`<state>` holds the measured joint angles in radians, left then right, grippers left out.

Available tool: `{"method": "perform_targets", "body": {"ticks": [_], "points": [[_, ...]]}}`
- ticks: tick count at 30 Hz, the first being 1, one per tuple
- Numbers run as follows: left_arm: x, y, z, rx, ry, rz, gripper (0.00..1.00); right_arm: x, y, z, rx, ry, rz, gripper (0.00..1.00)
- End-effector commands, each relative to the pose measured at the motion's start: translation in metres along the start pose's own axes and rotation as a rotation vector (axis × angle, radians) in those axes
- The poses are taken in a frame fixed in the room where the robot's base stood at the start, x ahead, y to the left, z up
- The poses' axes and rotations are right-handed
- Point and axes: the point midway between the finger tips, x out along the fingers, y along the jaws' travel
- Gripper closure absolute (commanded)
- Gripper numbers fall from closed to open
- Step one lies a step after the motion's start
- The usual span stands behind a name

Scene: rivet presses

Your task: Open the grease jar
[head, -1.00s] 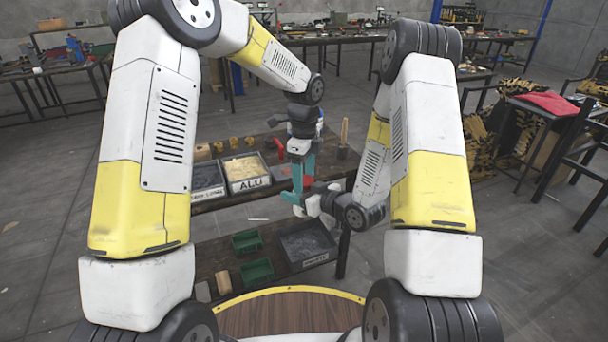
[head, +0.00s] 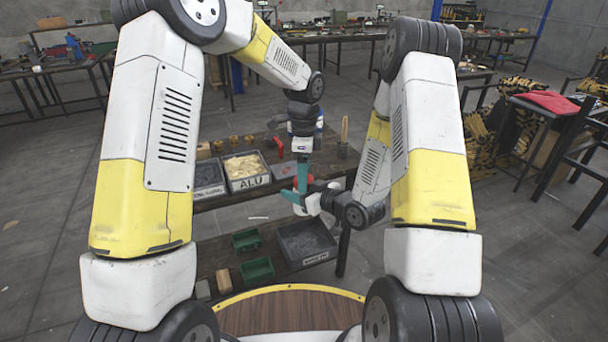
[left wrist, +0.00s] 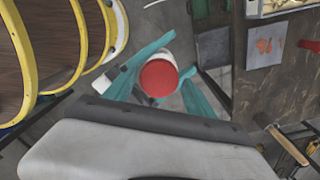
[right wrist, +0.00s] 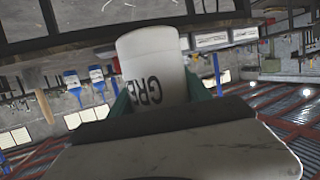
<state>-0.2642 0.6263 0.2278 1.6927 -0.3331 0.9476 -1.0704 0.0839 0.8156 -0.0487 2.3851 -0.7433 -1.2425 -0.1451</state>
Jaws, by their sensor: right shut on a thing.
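The grease jar is white with a red lid. In the left wrist view the red lid (left wrist: 159,78) faces the camera, between the teal fingers of my open left gripper (left wrist: 180,68). In the head view the lid (head: 309,181) shows beside my left gripper (head: 299,184), which comes down from above. In the right wrist view the white jar body (right wrist: 152,62) with upside-down dark lettering sits between the teal fingers of my right gripper (right wrist: 158,92), which is shut on it. Whether the left fingers touch the lid cannot be told.
The jar is held in front of a two-tier workbench (head: 236,208). On its upper level are a bin marked ALU (head: 246,171), a grey bin (head: 207,180) and small yellow parts. The lower level has green trays (head: 257,269) and a dark bin (head: 307,241).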

Motion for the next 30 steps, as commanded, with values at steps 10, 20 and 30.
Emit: {"method": "perform_targets", "body": {"ticks": [10, 20, 30], "points": [[-0.003, 0.0, 0.0, 0.001, 0.0, 0.001, 0.28, 0.0, 0.0, -0.001, -0.001, 0.002, 0.001, 1.0], [-0.042, 0.0, 0.0, 0.001, 0.0, -0.001, 0.28, 0.0, 0.0, -0.001, 0.0, 0.002, 0.001, 1.0], [-0.059, 0.001, -0.001, 0.141, 0.004, 0.01, 0.31, 0.0, 0.0, -0.001, 0.0, 0.002, 0.001, 1.0]]}}
